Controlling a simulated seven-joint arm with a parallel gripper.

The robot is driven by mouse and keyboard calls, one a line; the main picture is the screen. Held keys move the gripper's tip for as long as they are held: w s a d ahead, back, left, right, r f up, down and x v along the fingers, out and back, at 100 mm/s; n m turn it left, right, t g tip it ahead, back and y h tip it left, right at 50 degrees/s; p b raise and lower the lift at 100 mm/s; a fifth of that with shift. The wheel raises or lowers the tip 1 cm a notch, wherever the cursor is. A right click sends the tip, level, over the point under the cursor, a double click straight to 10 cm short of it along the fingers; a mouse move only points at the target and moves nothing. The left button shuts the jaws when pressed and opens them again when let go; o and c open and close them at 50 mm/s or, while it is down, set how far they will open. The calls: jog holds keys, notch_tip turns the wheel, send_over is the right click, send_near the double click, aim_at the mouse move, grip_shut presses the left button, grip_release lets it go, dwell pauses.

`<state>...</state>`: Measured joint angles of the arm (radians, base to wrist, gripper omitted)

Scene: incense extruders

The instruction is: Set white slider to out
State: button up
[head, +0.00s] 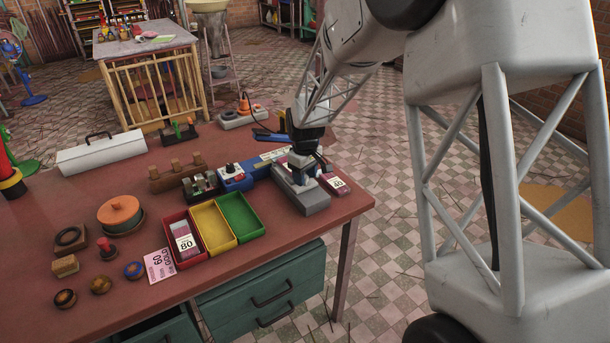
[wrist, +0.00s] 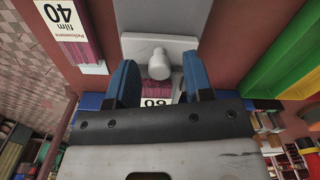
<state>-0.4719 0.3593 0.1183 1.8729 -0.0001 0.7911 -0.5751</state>
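The white slider's knob (wrist: 159,64) is a short, rounded white post on a pale plate, seen in the wrist view. The plate belongs to a grey device (head: 309,204) at the right end of the red table. My gripper (head: 308,170) is just above this device, pointing down. In the wrist view its two blue fingers (wrist: 160,76) are apart, one on each side of the knob, with a visible gap on both sides. In the head view the gripper hides most of the knob. I cannot tell the slider's setting.
A pink pack labelled 40 (head: 334,184) lies close to the right of the device. A blue device (head: 236,179) stands to its left. Red, yellow (head: 213,222) and green (head: 241,215) trays lie left of it, the red holding a pack labelled 80 (head: 185,242).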

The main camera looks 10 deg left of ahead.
grip_shut()
jog(key=shift+d, duration=0.1)
jog(key=shift+s+d, duration=1.9)
jog(key=shift+s, duration=0.05)
jog(key=shift+o, duration=0.5)
grip_release()
jog(key=shift+r, duration=0.15)
notch_tip(320, 180, up, 8)
jog(key=shift+f, duration=0.25)
